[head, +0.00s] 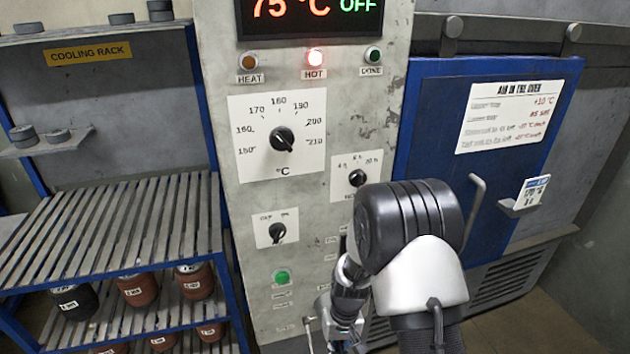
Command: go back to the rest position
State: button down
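My arm rises from the bottom right of the head view, in front of the oven's control panel (330,215) and the left edge of the blue door. Its silver end parts, with what seems to be my gripper (340,325), are low in front of the panel, near the bottom edge. The fingers are small and partly hidden by the arm, so I cannot tell whether they are open or shut, or whether they touch the panel. No held object shows.
The display (312,17) reads 75 °C OFF; the HOT lamp (315,57) glows red. The blue oven door (425,130) looks shut, with a handle (474,212) close right of my arm. A slatted cooling rack (110,225) stands left, with labelled containers (137,289) below.

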jog(key=s+d+r+t, duration=0.2)
jog(key=s+r, duration=0.1)
jog(key=r, duration=1)
jog(key=s+d+r+t, duration=0.1)
jog(key=s+d+r, duration=0.1)
jog(key=r, duration=1)
jog(key=s+d+r+t, duration=0.1)
jog(key=s+d+r, duration=0.1)
jog(key=s+r, duration=0.3)
jog(key=s+d+r+m+t+h, duration=0.1)
jog(key=s+r, duration=0.3)
jog(key=s, duration=0.6)
jog(key=shift+d+r+t, duration=0.35)
jog(key=shift+d+t, duration=0.25)
jog(key=shift+d, duration=0.2)
